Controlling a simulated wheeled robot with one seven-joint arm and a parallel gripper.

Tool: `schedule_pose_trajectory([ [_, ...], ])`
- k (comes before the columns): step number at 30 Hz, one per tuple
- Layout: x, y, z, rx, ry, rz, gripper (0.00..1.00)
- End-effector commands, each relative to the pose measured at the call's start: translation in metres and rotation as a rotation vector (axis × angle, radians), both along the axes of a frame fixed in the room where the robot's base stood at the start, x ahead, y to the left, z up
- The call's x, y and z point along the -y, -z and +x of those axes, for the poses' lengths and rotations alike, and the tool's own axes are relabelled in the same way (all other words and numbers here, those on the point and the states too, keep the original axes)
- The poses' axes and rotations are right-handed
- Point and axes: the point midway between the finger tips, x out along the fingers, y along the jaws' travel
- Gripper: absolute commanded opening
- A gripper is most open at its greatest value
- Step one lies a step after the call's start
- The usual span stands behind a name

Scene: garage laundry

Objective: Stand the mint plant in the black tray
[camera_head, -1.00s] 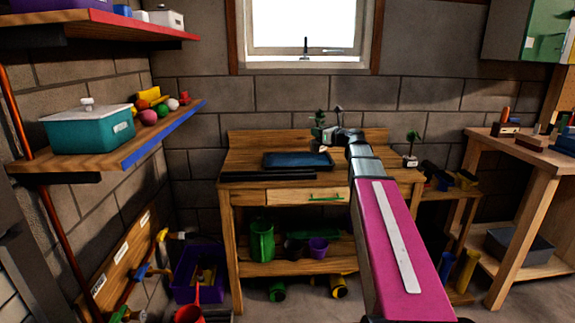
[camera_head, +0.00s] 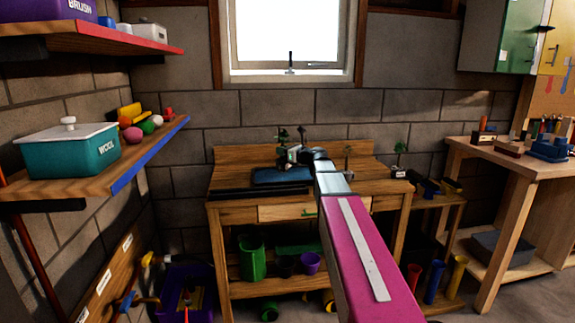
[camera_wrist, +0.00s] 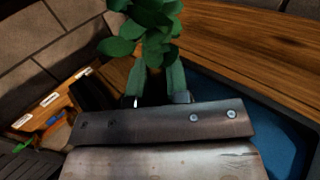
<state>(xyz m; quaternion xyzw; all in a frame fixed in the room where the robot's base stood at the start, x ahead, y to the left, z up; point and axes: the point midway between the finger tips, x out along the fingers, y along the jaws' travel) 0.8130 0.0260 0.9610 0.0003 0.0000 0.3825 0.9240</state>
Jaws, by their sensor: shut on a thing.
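My gripper (camera_head: 296,158) is over the workbench at the back, shut on the mint plant (camera_head: 283,135). In the wrist view, the plant's green leaves (camera_wrist: 150,28) rise beyond the fingers; its pot is mostly hidden behind the gripper body. In the head view a small pale label shows beside the gripper. The tray (camera_head: 268,176), dark with a blue-looking inside, lies on the bench just below and left of the gripper; my gripper hides its right part. In the wrist view the tray (camera_wrist: 268,125) fills the right side. I cannot tell whether pot and tray touch.
A second small potted plant (camera_head: 399,160) stands to the right of my arm. A dark flat strip (camera_head: 258,192) lies along the bench front. A wall shelf with a teal box (camera_head: 75,150) is at left. A side workbench (camera_head: 505,165) is at right.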

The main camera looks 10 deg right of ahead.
Motion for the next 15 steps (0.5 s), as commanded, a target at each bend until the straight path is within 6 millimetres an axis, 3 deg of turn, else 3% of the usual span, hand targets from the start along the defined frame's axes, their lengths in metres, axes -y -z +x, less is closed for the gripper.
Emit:
schedule_pose_trajectory([
  [1,0.009,0.007,0.010,-0.002,0.001,0.001,0.00],
  [6,0.024,0.018,0.021,-0.001,0.001,0.001,0.00],
  [15,0.027,0.037,0.022,-0.001,0.000,0.000,0.00],
])
